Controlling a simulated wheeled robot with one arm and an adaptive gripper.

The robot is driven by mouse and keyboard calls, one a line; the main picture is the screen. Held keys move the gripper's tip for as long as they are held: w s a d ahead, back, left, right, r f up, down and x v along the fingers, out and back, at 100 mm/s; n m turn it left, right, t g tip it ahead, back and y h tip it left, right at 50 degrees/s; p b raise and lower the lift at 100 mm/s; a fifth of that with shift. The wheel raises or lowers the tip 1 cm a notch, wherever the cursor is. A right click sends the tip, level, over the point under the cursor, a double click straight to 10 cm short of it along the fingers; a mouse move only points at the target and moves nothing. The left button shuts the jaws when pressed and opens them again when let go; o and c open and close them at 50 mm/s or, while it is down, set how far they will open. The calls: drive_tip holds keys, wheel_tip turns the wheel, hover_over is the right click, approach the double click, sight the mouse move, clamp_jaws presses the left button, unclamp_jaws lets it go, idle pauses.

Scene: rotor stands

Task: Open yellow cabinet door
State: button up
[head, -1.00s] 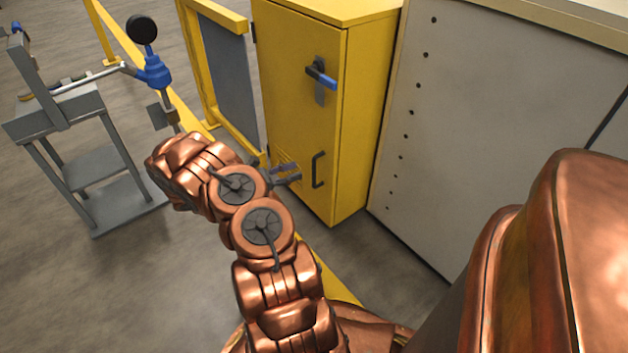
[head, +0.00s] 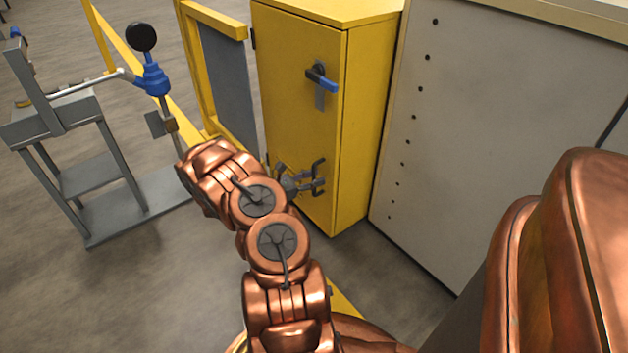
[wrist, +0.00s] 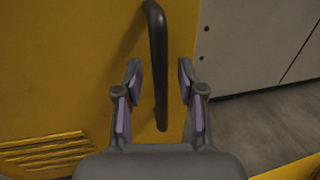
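The yellow cabinet (head: 370,110) stands right of centre in the head view, its door (head: 290,90) shut. A blue-tipped lever latch (head: 320,80) sits on the upper door. A dark bar handle (head: 319,177) is on the lower door. My gripper (head: 316,184) is at this bar handle. In the wrist view the bar handle (wrist: 158,65) runs upright between the two fingers of my open gripper (wrist: 160,78), with gaps on both sides. The louvre slots (wrist: 45,152) show at lower left in the wrist view.
A grey panel (head: 500,110) stands right beside the cabinet. A yellow-framed barrier (head: 215,25) is to its left. A grey stand (head: 90,175) with a blue part and black knob is at far left. Grey floor is open at lower left.

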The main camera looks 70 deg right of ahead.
drive_tip(key=shift+c, duration=0.2)
clamp_jaws()
idle(0.6)
